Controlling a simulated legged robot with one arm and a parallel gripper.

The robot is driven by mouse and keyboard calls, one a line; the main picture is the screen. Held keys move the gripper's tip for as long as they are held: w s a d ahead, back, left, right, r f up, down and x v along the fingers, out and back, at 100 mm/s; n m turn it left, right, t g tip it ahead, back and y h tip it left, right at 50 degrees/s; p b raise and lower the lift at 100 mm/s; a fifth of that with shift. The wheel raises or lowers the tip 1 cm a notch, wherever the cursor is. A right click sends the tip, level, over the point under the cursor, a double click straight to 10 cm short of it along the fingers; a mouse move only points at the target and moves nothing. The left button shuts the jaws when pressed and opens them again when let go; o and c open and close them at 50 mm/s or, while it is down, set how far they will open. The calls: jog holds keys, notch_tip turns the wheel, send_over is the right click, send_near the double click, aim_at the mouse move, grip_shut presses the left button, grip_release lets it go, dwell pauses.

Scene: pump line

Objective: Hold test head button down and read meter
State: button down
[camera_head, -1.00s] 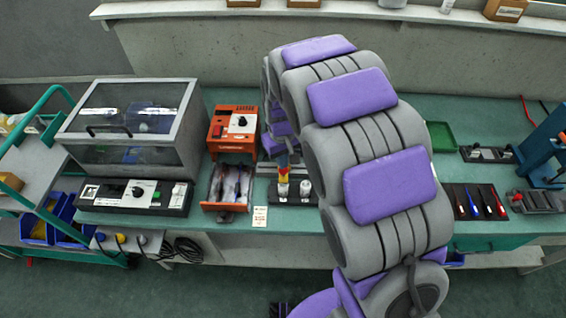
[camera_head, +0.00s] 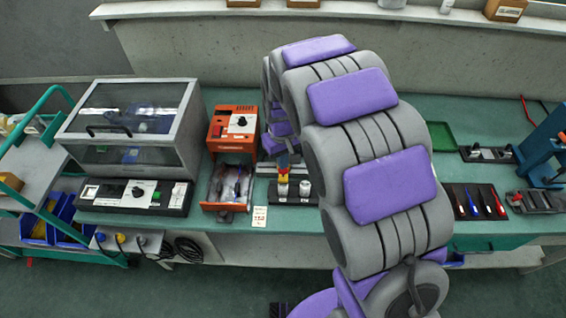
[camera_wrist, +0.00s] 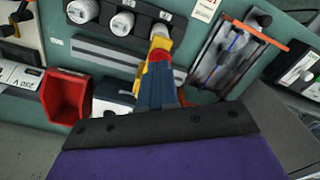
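A dark rack in the wrist view (camera_wrist: 105,58) carries a row of white round-topped heads. My gripper (camera_wrist: 160,48), with blue fingers and red and yellow tips, appears shut. Its tip overlaps the end head (camera_wrist: 159,31); whether it touches or presses a button is hidden. Two other heads (camera_wrist: 122,22) and (camera_wrist: 81,10) stand beside it. In the head view my gripper (camera_head: 283,174) is just above the left white head (camera_head: 282,189), with another head (camera_head: 305,189) to its right. I cannot tell which device is the meter, and no reading is legible.
An orange unit with a dial (camera_head: 232,130) and an open tray (camera_head: 229,188) stands left of the gripper. Farther left are a clear-lidded box (camera_head: 130,125) and a black control panel (camera_head: 135,196). A red bin (camera_wrist: 67,97) is close to my gripper in the wrist view.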

jog(key=shift+f, duration=1.25)
dwell(1.2)
jog(key=shift+r+p, duration=1.7)
jog(key=shift+r, duration=1.85)
jog(key=s+d+r+m, duration=0.2)
jog(key=s+d+r, duration=0.1)
jog(key=s, duration=0.7)
jog(key=s+d+r+m+g, duration=0.1)
jog(key=s+d+r, duration=0.3)
jog(key=s, duration=0.7)
jog(key=s+d+r+m, duration=0.2)
jog(key=s+d, duration=0.5)
jog(key=s, duration=0.4)
jog(key=shift+s+r+m+g, duration=0.15)
jog(key=shift+r+m+g, duration=0.2)
jog(key=shift+r, duration=0.5)
